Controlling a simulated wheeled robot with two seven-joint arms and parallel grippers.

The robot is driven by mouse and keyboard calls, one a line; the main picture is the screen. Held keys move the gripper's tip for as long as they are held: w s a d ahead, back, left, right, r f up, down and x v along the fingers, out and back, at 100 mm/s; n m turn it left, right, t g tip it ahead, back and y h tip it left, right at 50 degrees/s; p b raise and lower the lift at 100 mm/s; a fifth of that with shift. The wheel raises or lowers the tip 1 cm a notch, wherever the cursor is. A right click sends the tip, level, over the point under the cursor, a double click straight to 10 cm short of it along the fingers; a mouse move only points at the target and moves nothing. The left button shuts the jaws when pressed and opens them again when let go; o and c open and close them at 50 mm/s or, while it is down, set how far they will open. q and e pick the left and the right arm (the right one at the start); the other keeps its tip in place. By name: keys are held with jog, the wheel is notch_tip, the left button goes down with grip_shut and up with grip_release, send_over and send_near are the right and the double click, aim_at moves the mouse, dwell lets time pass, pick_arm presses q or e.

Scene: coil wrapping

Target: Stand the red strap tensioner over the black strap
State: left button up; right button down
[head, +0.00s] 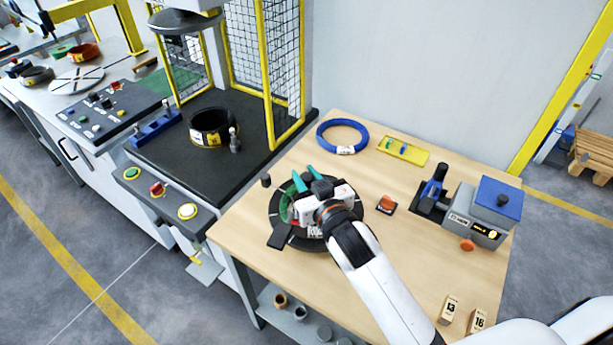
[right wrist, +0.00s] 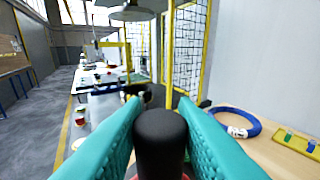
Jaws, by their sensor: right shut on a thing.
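My right gripper (head: 311,178) is over the dark round stand on the wooden table, its teal fingers pointing away. In the right wrist view its fingers close on an upright black rounded handle (right wrist: 161,140), with a little red below it. I take this for the red strap tensioner; its lower part is hidden. In the head view the gripper covers most of the stand (head: 270,212) and a green ring (head: 286,207) on it. I cannot make out the black strap clearly, nor whether the tensioner touches it. My left gripper is not in view.
A blue coil (head: 343,136) and a yellow tray (head: 403,150) lie behind the stand. An orange-topped piece (head: 386,204) and a grey-blue machine (head: 480,212) are to the right. A caged press with a black coil (head: 212,127) stands left.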

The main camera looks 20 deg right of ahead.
jog(key=shift+r, duration=0.15)
jog(key=shift+f+b, duration=1.5)
jog(key=shift+f, duration=1.1)
jog(key=c, duration=1.1)
grip_release()
jog(key=shift+o, duration=0.2)
jog(key=shift+s+f, duration=0.1)
jog(key=shift+f, duration=0.05)
jog(key=s+r+b, duration=0.1)
jog(key=s+b, duration=0.2)
jog(key=s, duration=0.8)
jog(key=shift+s+d+r, duration=0.3)
jog(key=shift+s+d, duration=0.1)
jog(key=shift+d, duration=0.05)
